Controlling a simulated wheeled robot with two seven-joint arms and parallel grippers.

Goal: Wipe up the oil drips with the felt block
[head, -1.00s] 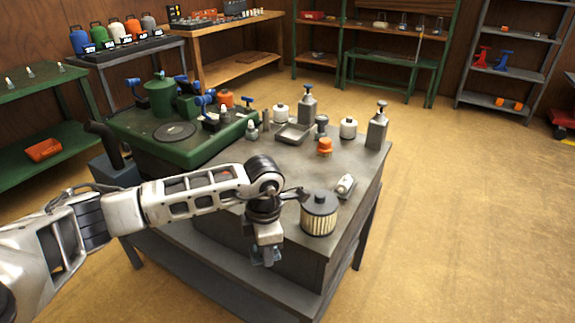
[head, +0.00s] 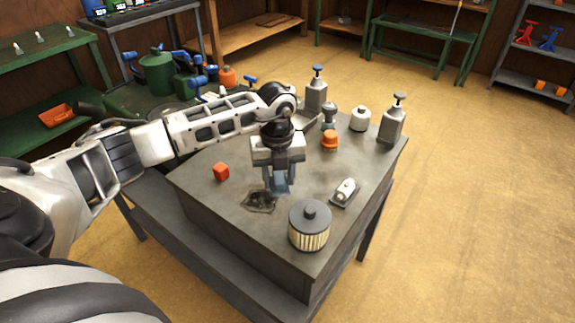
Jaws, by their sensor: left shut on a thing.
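The oil drips (head: 260,202) show as a dark, irregular patch on the grey bench top (head: 205,190), with the oil filter to their right. My left gripper (head: 278,186) points down just behind and to the right of the patch. It is shut on a small blue-grey block, which I take for the felt block (head: 281,185). The block is low over the bench by the edge of the patch; I cannot tell whether it touches the surface. The fingers hide part of the block. My right gripper is not in view.
A red cube (head: 221,171) lies left of the patch. A pleated oil filter (head: 310,226) stands at the front, with a small grey and white part (head: 346,191) beside it. An orange-capped item (head: 330,141) and grey pump bottles (head: 392,121) stand behind.

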